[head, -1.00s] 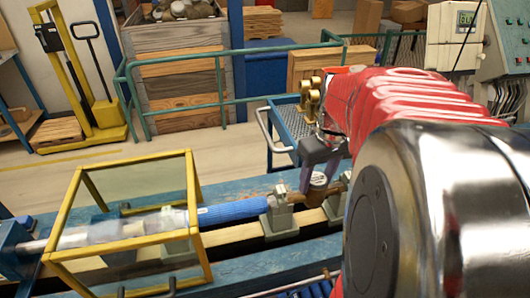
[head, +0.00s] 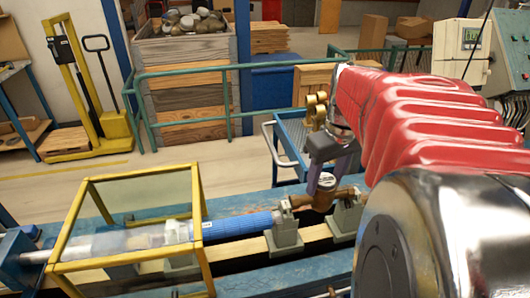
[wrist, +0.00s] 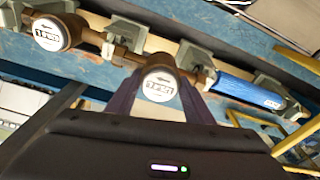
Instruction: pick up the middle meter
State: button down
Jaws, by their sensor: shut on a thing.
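A brass meter with a round white dial (wrist: 158,85) is in the middle of the wrist view. It also shows in the head view (head: 325,186), in line with the bench pipe and between two grey-green supports. My gripper (wrist: 155,93) has its purple fingers on both sides of this meter and is shut on it. In the head view my gripper (head: 321,172) reaches down onto the meter from above. I cannot tell whether the meter is clear of its supports. A second brass meter (wrist: 50,32) sits farther left on the line in the wrist view.
A blue pipe section (head: 235,225) adjoins on the left, leading into a yellow-framed clear guard (head: 197,215). Grey-green supports (head: 285,235) stand on the blue bench. A blue trolley (head: 292,135) and green railing (head: 190,122) are behind it.

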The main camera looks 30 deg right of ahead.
notch_tip(320, 180, up, 5)
jog(key=shift+r, duration=0.1)
dwell(0.8)
